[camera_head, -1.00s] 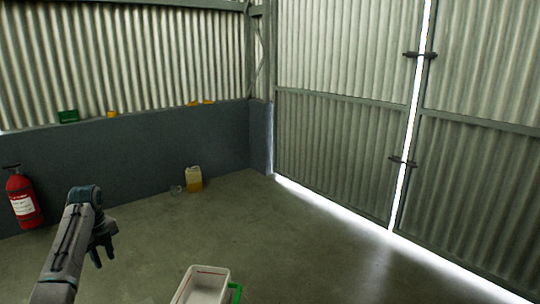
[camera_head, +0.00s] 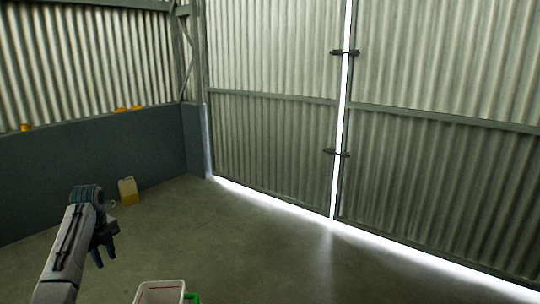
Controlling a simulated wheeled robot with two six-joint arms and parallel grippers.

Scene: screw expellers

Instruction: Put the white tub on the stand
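The white tub (camera_head: 160,283) shows at the bottom edge of the head view, left of the middle. Its lower part is cut off by the frame. It has a thin red line inside near the rim, and a green part (camera_head: 192,298) shows at its right side. My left gripper (camera_head: 105,257) is at the lower left, pointing down, with its fingers apart and nothing between them. It is to the left of the tub and apart from it in the picture. My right gripper is not in view. I see no stand.
A yellow jug (camera_head: 128,191) stands on the floor by the low dark wall (camera_head: 80,165), behind my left gripper. Small orange items (camera_head: 128,108) are on the wall's ledge. A corrugated metal door (camera_head: 270,150) closes off the back right. The floor in the middle is clear.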

